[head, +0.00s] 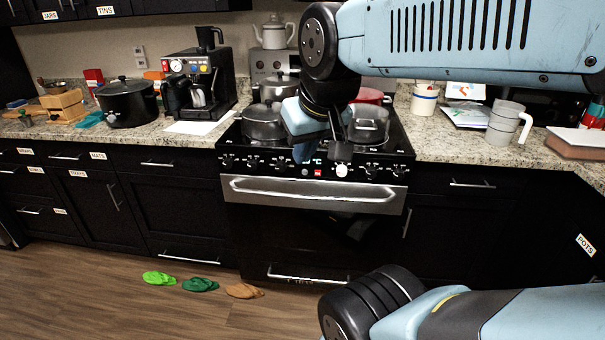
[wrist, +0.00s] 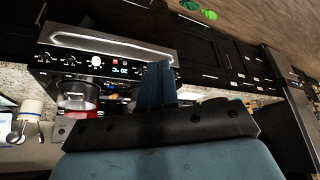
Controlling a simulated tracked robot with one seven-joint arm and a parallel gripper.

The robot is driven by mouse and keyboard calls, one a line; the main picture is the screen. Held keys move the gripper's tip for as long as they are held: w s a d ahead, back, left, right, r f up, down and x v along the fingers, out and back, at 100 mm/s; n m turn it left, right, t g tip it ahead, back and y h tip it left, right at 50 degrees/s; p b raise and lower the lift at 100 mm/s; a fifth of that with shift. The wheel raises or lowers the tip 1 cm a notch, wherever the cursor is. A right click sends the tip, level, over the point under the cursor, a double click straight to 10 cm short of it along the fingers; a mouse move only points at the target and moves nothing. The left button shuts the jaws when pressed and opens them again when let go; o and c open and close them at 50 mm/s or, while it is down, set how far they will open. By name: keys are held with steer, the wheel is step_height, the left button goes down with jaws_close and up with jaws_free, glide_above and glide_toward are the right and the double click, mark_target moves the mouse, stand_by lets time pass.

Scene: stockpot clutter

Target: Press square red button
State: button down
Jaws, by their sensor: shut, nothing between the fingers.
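The small square red button (head: 318,173) is on the black front control panel of the stove, next to a small white display. In the wrist view the red button (wrist: 115,62) shows to the left of my fingers. My gripper (head: 303,153) has blue fingers that point down in front of the stove, above and to the left of the button in the head view. In the wrist view my gripper (wrist: 158,70) is shut and empty. I cannot tell the exact gap between the fingertips and the panel; no touch on the button shows.
A white knob (head: 342,170) sits right of the button, with several dark knobs along the panel. The oven handle (head: 312,190) juts out below. Pots, including a grey one (head: 262,122), stand on the stovetop. Sandals (head: 200,285) lie on the floor.

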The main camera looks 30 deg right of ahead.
mark_target(318, 173)
steer(key=w+d+f+t+h, duration=0.1)
steer(key=w+d+f, duration=0.35)
steer(key=w, duration=0.35)
steer(key=w+d+f+t, duration=0.1)
steer(key=w+d+f, duration=0.35)
steer(key=w, duration=0.35)
steer(key=w+d+f+t+h, duration=0.1)
steer(key=w+d+f, duration=0.35)
steer(key=w, duration=0.35)
steer(key=w+d+f+m+t+y, duration=0.2)
steer(key=d+f+t, duration=0.1)
steer(key=f, duration=0.8)
steer(key=w+d+f+m+t+y, duration=0.2)
steer(key=d+f+m+t+y, duration=0.1)
steer(key=f, duration=0.8)
steer(key=shift+w+d+t, duration=0.25)
steer(key=shift+d+t, duration=0.1)
steer(key=shift+t, duration=0.35)
steer(key=shift+w+d, duration=0.85)
steer(key=shift+w, duration=0.35)
steer(key=shift+w+d, duration=0.8)
steer(key=shift+w, duration=0.4)
steer(key=shift+w+d, duration=0.85)
steer(key=shift+w, duration=0.35)
